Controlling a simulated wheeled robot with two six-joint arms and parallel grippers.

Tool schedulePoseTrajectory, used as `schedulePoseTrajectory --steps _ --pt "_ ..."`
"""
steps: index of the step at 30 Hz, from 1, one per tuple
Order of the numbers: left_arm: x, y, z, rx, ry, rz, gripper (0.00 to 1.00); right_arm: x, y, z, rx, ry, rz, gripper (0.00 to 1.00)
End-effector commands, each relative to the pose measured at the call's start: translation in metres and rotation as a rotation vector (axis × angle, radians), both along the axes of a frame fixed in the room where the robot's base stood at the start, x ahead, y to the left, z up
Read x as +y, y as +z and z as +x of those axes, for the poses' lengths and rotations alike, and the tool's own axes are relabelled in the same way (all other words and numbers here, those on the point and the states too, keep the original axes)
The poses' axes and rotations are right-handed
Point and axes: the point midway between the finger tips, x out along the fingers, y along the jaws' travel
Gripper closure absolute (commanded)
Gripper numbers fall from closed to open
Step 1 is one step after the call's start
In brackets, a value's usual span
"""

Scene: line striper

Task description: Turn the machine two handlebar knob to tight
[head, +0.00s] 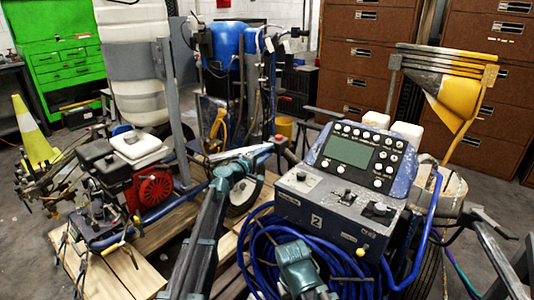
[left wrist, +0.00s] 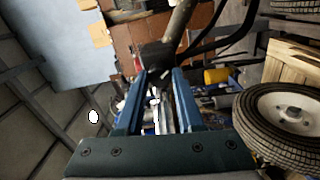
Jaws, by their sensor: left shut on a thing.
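Machine two is the line striper with a dark control box (head: 330,212) marked 2 and a display panel (head: 350,150) above it. My left gripper (head: 264,153) is beside the box's upper left, at the machine's left handlebar. In the left wrist view its two fingers (left wrist: 162,85) are shut on a dark part, which looks like the handlebar knob (left wrist: 155,56), below a pale tube (left wrist: 180,22). The knob is mostly hidden in the head view. Its turn angle cannot be told.
Coiled blue hose (head: 262,247) hangs under the control box. An engine with a red cover (head: 154,190) stands on a pallet at left. A yellow flag (head: 455,98) and brown cabinets (head: 355,60) are behind. A wheel (left wrist: 290,112) is close in the wrist view.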

Motion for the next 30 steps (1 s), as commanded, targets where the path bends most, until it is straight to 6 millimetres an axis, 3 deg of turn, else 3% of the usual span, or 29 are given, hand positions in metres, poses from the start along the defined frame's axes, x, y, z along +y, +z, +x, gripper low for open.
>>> schedulePoseTrajectory --steps 14,15,19,30 --pt "0.0005 -0.0003 -0.0001 -0.062 0.0 0.087 1.0 0.0 -0.0001 0.0 0.0 0.0 0.0 0.5" --pt "0.0005 -0.0003 -0.0003 -0.062 0.0 0.087 0.58 0.0 -0.0001 0.0 0.0 0.0 0.0 0.5" --pt "0.0004 -0.0003 -0.0002 -0.062 0.0 0.087 0.35 0.0 -0.0001 0.0 0.0 0.0 0.0 0.5" --pt "0.0032 -0.0001 -0.0046 -0.062 0.001 0.086 0.33 0.0 -0.0001 0.0 0.0 0.0 0.0 0.5"
